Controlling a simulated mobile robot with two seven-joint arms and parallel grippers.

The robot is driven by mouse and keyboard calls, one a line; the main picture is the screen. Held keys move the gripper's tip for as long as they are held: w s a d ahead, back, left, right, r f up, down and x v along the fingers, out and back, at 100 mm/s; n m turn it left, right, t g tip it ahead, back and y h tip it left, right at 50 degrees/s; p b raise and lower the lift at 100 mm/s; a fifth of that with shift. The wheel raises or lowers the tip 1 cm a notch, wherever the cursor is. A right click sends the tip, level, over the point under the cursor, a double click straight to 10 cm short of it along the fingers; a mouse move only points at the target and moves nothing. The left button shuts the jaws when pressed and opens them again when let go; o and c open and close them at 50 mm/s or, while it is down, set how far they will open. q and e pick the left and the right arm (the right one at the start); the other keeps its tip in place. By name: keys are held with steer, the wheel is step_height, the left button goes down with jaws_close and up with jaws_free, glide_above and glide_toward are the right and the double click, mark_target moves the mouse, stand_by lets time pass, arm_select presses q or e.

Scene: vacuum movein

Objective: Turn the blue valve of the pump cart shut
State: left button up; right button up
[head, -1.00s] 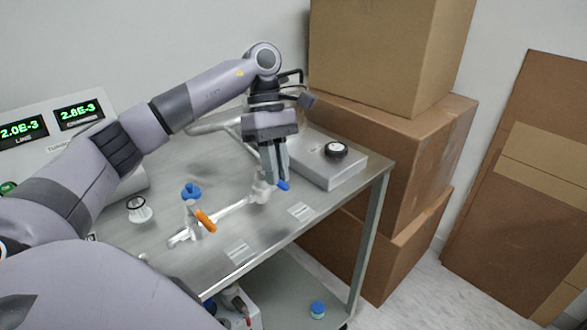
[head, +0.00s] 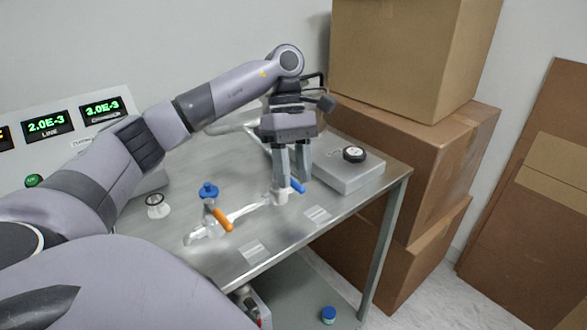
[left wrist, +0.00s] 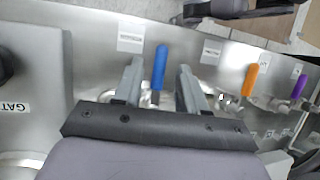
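The blue valve handle (head: 298,186) sits on a pale valve fitting (head: 280,197) at the far right part of the metal cart top (head: 185,168). My left gripper (head: 292,180) points down at it, with its fingers apart. In the left wrist view the blue handle (left wrist: 160,67) lies between the two open fingers (left wrist: 158,85), with a visible gap on both sides. The base of the handle is partly hidden by the gripper body. My right gripper is not in view.
A purple handle (left wrist: 299,87) shows in the wrist view. A grey box with a black knob (head: 354,154) is right of the gripper. Cardboard boxes (head: 420,160) stand beyond the cart.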

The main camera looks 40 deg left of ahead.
arm_select(q)
steer(key=p+v, duration=0.2)
steer(key=v, duration=0.5)
steer(key=shift+p, duration=0.35)
stand_by(0.4)
